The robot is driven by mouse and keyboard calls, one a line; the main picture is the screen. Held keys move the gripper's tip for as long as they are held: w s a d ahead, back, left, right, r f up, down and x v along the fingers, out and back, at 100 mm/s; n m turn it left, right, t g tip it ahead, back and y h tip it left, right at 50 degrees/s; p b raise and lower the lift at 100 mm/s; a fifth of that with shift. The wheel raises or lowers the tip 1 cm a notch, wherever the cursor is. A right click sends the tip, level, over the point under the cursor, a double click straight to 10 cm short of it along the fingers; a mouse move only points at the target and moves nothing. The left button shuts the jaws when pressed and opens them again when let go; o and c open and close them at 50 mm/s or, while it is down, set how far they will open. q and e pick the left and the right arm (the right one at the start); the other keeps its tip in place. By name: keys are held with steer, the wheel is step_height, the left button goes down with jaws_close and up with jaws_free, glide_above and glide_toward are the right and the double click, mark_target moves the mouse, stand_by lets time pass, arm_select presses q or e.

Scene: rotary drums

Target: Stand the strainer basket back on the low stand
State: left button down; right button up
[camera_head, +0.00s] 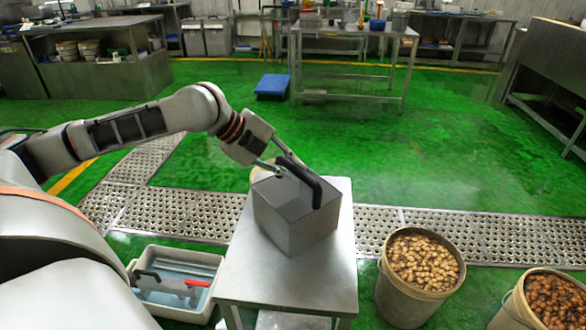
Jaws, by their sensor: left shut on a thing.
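The strainer basket (290,222) is a grey, box-shaped metal basket with a raised black handle (318,192). It is at the steel top of the low stand (335,275), near its middle, and looks upright. I cannot tell whether its base fully touches the top. My left gripper (283,170) comes in from the upper left and is shut on the basket's black handle. The fingertips are partly lost against the handle. My right gripper is not in view.
A white tub (215,262) with water and a red-and-black item is left of the stand. A metal drain grate (190,212) crosses the green floor.

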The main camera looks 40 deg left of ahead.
arm_select(q)
steer(key=c, duration=2)
jaws_free()
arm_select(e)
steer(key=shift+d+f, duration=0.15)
arm_select(q)
steer(key=shift+s+a+r, duration=0.25)
steer(key=shift+r, duration=0.15)
steer(key=p+v, duration=0.2)
steer(key=v, duration=0.2)
steer(key=shift+d+r, duration=0.1)
steer(key=p+v, duration=0.4)
steer(key=v, duration=0.3)
steer(key=shift+s+p, duration=0.1)
steer(key=shift+p, duration=0.2)
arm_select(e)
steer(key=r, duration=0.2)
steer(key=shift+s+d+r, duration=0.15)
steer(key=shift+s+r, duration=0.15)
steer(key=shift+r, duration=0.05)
arm_select(q)
steer(key=shift+f, duration=0.2)
